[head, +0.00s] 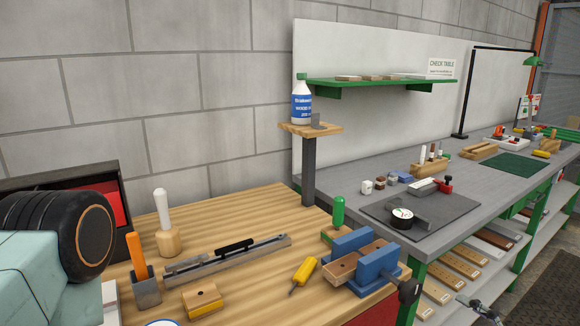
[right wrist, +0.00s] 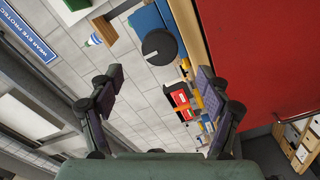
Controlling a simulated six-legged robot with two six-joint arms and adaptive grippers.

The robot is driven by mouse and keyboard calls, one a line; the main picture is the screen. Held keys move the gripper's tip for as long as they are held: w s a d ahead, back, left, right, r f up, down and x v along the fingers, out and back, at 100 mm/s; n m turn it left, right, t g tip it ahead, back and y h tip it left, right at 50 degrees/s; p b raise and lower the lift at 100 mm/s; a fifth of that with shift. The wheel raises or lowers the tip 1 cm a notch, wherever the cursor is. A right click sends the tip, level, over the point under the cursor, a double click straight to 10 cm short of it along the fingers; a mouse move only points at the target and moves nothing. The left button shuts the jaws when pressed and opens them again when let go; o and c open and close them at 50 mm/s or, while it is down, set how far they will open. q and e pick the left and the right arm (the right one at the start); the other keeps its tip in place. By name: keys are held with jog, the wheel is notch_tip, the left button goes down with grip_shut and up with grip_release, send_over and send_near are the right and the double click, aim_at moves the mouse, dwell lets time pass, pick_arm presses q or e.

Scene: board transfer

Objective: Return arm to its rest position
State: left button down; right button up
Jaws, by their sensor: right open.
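My right gripper (right wrist: 160,92) is open in the right wrist view, its two dark padded fingers spread wide with nothing between them. In the head view the right gripper (head: 482,306) shows small at the bottom right, in front of the lower shelf under the grey bench and clear of the bench tops. A brown board (head: 341,269) lies at the blue vise (head: 348,243) on the wooden bench, apart from the gripper. My left gripper is not in view.
The wooden bench (head: 235,215) carries a mallet (head: 168,238), a yellow-handled tool (head: 304,271) and a long metal tool (head: 225,262). A bottle (head: 302,103) stands on a raised post. The grey bench (head: 345,170) holds a gauge (head: 402,218). A red panel (right wrist: 260,60) lies right of the gripper.

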aim_at(414, 297)
jog(key=x, duration=1)
jog(key=shift+a, duration=0.15)
jog(key=shift+w+f+m+b, duration=0.1)
jog(key=shift+m+b, duration=0.3)
jog(key=shift+m, duration=0.3)
jog(key=shift+m+b, duration=0.45)
jog(key=shift+m, duration=0.75)
jog(key=m+b, duration=0.1)
jog(key=m, duration=0.2)
jog(key=shift+m+b, duration=0.55)
jog(key=shift+m, duration=0.95)
